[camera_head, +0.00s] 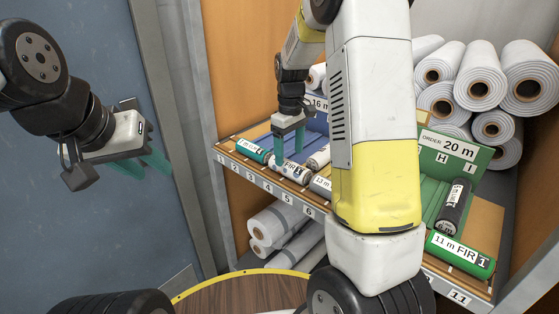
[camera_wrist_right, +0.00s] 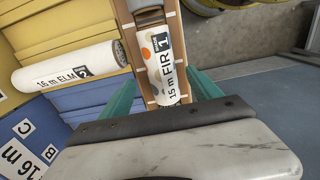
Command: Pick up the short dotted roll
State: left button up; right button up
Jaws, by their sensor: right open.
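A teal roll (camera_head: 251,149) lies left of the dotted roll. A white ELM roll (camera_wrist_right: 68,68) lies on stepped panels. A green roll (camera_head: 460,254) and a dark roll (camera_head: 453,208) lie at the right. Large white rolls (camera_head: 480,85) are stacked behind. My right arm hides the shelf's middle.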

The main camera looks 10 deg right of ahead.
aim_at(290, 162)
jog(key=f, duration=0.5)
jog(key=shift+s+f, duration=0.1)
jog(key=shift+s, duration=0.15)
jog(key=shift+c, duration=0.4)
jog(key=c, duration=1.4)
